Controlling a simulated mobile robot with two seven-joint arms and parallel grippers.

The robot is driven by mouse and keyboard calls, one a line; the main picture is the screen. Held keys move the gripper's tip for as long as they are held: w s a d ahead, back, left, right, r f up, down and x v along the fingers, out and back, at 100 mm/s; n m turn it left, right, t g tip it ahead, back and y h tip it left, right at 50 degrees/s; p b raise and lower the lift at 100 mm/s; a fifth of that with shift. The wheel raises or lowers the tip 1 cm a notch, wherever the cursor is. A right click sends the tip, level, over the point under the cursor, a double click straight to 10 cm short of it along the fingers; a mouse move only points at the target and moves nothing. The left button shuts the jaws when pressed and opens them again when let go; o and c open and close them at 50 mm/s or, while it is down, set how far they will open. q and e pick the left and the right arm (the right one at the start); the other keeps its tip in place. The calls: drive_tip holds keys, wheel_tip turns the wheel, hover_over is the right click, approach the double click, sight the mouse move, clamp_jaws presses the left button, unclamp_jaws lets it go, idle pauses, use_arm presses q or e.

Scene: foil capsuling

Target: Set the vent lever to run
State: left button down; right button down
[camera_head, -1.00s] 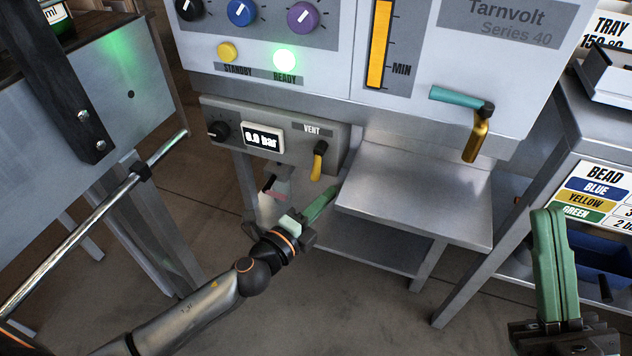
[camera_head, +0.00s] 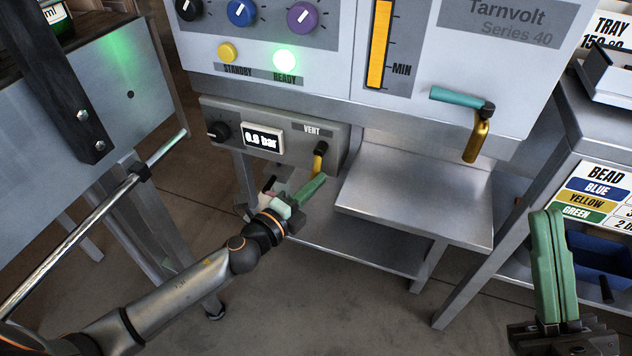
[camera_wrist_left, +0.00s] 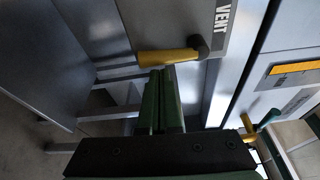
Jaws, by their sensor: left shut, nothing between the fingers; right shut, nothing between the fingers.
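The vent lever (camera_head: 319,160) is a yellow handle on a dark pivot, hanging down below the VENT label on the grey panel. It also shows in the left wrist view (camera_wrist_left: 166,57), just beyond the fingertips. My left gripper (camera_head: 322,178) is shut and empty, its green fingertips at the lever's lower end. In the left wrist view its fingers (camera_wrist_left: 163,75) reach the lever's edge; I cannot tell if they touch. My right gripper (camera_head: 545,214) is shut and empty at the lower right, far from the lever.
The panel display (camera_head: 263,138) reads about 0.0 bar. A steel shelf (camera_head: 420,195) juts out right of the lever. A second lever with teal and gold arms (camera_head: 480,130) is higher right. The green READY lamp (camera_head: 285,59) is lit. A bead rack (camera_head: 600,195) stands at the right.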

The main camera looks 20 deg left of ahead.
use_arm(q)
drive_tip(key=shift+a+m+p, duration=0.15)
drive_tip(key=shift+m+p, duration=0.25)
